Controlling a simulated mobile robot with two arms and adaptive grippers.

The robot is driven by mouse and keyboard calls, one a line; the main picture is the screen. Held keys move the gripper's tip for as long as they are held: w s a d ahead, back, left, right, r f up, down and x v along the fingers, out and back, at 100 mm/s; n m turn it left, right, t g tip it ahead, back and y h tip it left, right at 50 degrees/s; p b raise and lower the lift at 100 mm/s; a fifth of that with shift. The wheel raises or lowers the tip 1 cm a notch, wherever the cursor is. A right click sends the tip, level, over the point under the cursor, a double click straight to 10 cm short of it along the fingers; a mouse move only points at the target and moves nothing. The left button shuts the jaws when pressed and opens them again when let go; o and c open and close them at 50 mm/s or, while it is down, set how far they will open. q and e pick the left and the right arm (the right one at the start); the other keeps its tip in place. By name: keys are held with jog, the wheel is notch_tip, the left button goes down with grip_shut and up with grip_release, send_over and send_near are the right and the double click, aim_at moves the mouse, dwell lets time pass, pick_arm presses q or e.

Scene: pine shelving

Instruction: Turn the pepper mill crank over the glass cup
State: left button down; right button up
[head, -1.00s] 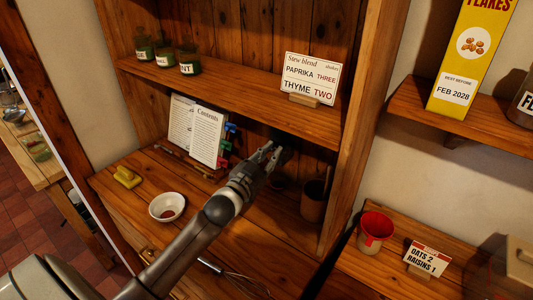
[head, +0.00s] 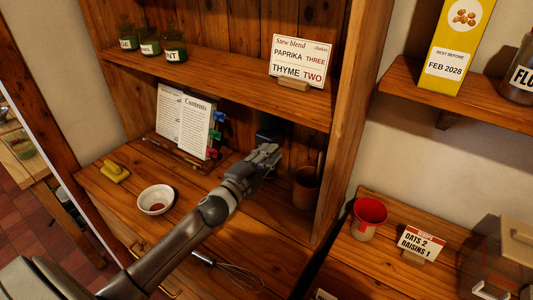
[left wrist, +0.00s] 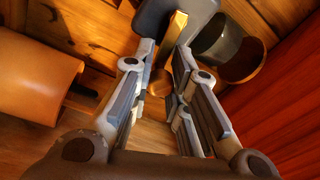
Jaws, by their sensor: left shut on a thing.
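A dark object (head: 268,134), likely the pepper mill, shows just behind my left gripper (head: 264,152) in the lower shelf bay. In the left wrist view, a dark body (left wrist: 160,14) with a brass-coloured strip (left wrist: 178,24) stands at the tips of my left gripper (left wrist: 165,62). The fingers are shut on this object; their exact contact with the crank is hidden. My right gripper is not in view.
A brown pot (head: 306,188) stands right of the gripper. A white bowl (head: 156,199), yellow object (head: 116,172) and whisk (head: 240,280) lie on the counter. An open book (head: 185,125) stands left behind. The shelf (head: 220,72) hangs above; an upright post (head: 345,130) is right.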

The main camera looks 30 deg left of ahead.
pick_arm(q)
jog(key=m, duration=0.2)
jog(key=f+m+b, duration=0.1)
jog(key=m, duration=0.1)
jog(key=shift+f+h, duration=0.3)
jog(key=shift+a+f+m+b, duration=0.1)
jog(key=shift+f+m, duration=0.1)
jog(key=shift+m, duration=0.6)
jog(key=shift+a+f+m+b, duration=0.15)
jog(key=shift+f+m, duration=0.1)
jog(key=shift+m, duration=0.55)
jog(key=shift+a+f+m+b, duration=0.1)
jog(key=shift+f+m, duration=0.1)
jog(key=shift+m, duration=0.6)
jog(key=c, duration=1.3)
grip_release()
jog(key=shift+f, duration=0.1)
jog(key=s, duration=0.4)
jog(key=s+a, duration=0.1)
jog(key=s, duration=0.3)
jog(key=s+a, duration=0.1)
jog(key=s, duration=0.2)
jog(key=shift+s+f, duration=0.25)
jog(key=shift+s, duration=0.15)
